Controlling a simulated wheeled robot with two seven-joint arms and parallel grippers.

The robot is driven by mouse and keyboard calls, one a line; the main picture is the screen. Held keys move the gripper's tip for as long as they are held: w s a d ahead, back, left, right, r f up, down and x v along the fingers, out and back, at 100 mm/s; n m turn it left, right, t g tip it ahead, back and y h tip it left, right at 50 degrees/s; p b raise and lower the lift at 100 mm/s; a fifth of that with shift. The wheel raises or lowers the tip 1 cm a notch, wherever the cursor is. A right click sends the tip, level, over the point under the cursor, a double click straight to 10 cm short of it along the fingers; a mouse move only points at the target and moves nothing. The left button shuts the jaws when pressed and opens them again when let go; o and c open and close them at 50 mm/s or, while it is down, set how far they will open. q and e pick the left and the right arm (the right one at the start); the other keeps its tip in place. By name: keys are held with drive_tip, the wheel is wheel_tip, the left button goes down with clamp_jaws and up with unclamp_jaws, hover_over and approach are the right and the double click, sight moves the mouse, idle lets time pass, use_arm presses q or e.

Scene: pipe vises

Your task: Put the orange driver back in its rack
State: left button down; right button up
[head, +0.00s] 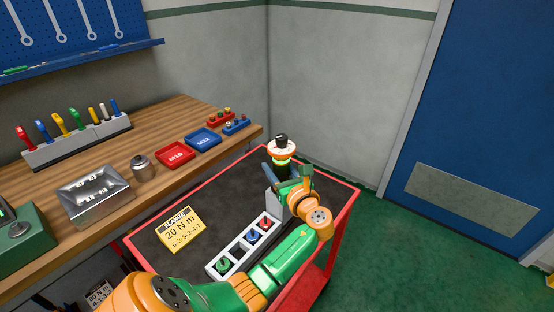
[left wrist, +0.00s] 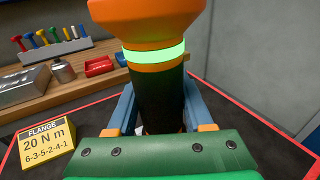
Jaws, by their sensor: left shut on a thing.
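The orange driver (head: 282,149) is upright in my left gripper (head: 286,173), above the far end of the red cart. It has a dark cap, an orange head, a glowing green band and a dark body. In the left wrist view the driver (left wrist: 155,95) stands between the blue fingers, which are shut on its dark body. A pale grey upright block (head: 274,203), perhaps its rack, stands on the cart just below and left of the gripper, partly hidden by my arm. The driver's lower end is hidden. My right gripper is not in view.
The wooden bench (head: 110,178) carries a tool rack (head: 80,142), red and blue trays and a metal box.

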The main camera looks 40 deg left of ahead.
sight(284, 179)
use_arm(q)
drive_tip(key=shift+s+d+f, duration=0.1)
drive_tip(key=shift+f, duration=0.1)
idle(1.1)
drive_tip(key=shift+c, duration=1.1)
unclamp_jaws()
drive_tip(key=v, duration=0.7)
drive_tip(key=shift+d, duration=0.15)
